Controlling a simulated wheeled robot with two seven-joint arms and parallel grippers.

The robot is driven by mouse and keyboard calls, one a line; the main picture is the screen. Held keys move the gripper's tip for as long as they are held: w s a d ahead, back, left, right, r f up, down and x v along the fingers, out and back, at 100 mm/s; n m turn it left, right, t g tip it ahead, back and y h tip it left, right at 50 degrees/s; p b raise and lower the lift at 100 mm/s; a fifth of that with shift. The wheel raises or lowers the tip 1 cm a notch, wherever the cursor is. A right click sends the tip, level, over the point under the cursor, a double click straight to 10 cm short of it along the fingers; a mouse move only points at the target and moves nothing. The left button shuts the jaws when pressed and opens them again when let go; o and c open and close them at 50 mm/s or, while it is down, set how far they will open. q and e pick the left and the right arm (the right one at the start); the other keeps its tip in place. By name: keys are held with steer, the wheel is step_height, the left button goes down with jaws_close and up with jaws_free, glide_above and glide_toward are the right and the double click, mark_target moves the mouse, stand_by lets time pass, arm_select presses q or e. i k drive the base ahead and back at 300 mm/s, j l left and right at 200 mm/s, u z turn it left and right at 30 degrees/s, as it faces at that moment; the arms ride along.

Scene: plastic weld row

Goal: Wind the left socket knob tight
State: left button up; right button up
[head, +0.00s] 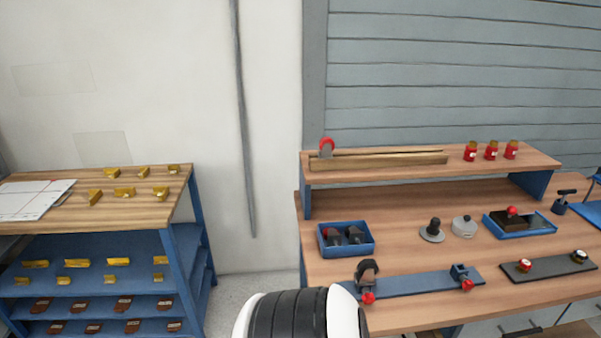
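A blue strip (418,284) lies along the front of the wooden workbench. At its left end stands a dark upright holder (367,271) with a red knob (367,298) at its front, seemingly the left socket knob. At its right end is a smaller dark blue socket (459,272) with another red knob (467,285). How tight either knob is cannot be told. Neither of my grippers is in view.
A dark board (550,265) with two knobs lies to the right. Behind are a blue bin (347,252) with dark parts, a blue tray (500,229), and a raised shelf (400,173) with red jars (491,150). A rack (183,205) with brass blocks stands left, across a floor gap.

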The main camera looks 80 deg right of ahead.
mark_target(368, 299)
steer(key=i+z, duration=0.4)
steer(key=i+j+z, duration=0.15)
steer(key=i+z, duration=0.35)
steer(key=z, duration=0.35)
steer(key=i+z, duration=0.15)
steer(key=z, duration=0.3)
steer(key=i+z, duration=0.1)
steer(key=z, duration=0.4)
steer(key=i+j+z, duration=0.1)
steer(key=z, duration=0.35)
steer(key=j+z, duration=0.2)
steer(key=z, duration=0.25)
steer(key=i, duration=0.05)
